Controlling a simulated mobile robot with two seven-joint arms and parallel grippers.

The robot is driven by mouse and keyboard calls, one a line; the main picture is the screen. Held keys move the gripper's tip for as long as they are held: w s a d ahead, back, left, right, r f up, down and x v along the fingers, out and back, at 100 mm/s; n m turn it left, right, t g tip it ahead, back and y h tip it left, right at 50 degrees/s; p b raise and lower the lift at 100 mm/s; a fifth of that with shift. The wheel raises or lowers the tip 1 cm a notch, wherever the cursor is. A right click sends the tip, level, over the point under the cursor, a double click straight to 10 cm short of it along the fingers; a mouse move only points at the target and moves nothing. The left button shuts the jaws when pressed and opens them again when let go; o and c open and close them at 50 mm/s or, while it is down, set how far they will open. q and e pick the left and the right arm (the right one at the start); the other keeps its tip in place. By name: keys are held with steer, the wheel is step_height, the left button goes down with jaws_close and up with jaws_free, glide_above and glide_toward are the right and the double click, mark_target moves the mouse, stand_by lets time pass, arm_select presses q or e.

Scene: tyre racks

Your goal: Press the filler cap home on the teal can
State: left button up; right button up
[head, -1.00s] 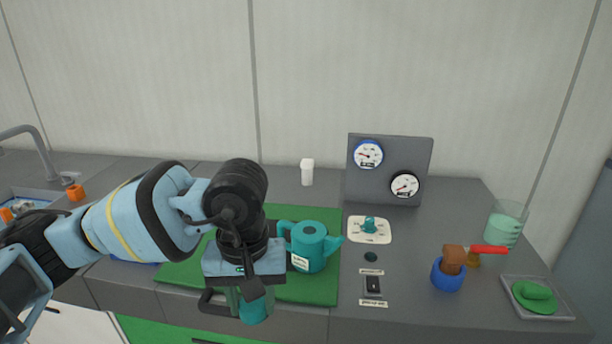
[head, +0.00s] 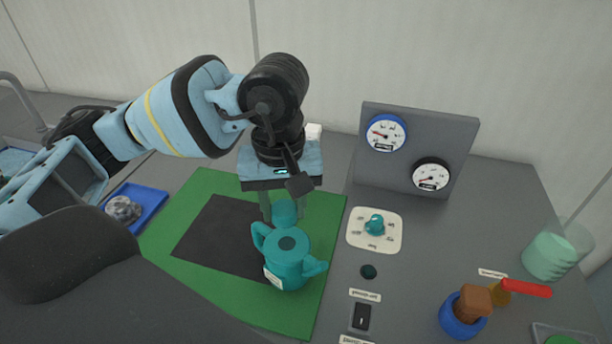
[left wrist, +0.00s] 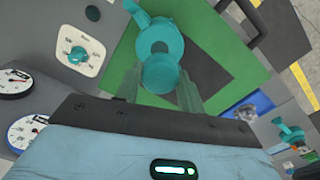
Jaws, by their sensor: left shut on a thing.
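The teal can (head: 289,265) stands upright on the green mat (head: 200,185), its handle to the left and spout to the right. A dark round opening shows in its top. My left gripper (head: 284,208) is shut on the teal filler cap (head: 285,214), just behind the can's top in the head view. In the left wrist view the cap (left wrist: 163,74) sits between the fingers (left wrist: 160,90) and overlaps the near edge of the can (left wrist: 158,35). I cannot tell whether cap and can touch. My right gripper is not in view.
A white dial plate with a teal knob (head: 375,225) and a black switch (head: 362,317) lie right of the mat. A gauge panel (head: 418,150) stands behind them. A blue tray (head: 150,200) is at left; a blue pot (head: 460,318) is at right.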

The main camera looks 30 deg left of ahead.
mark_target(287, 243)
arm_select(q)
steer(key=shift+w, duration=0.2)
steer(key=shift+s, duration=0.3)
steer(key=shift+w+f+b, duration=0.1)
steer(key=shift+f+b, duration=0.35)
steer(key=shift+f, duration=1)
steer(key=shift+f+b, duration=0.85)
steer(key=shift+f, duration=0.85)
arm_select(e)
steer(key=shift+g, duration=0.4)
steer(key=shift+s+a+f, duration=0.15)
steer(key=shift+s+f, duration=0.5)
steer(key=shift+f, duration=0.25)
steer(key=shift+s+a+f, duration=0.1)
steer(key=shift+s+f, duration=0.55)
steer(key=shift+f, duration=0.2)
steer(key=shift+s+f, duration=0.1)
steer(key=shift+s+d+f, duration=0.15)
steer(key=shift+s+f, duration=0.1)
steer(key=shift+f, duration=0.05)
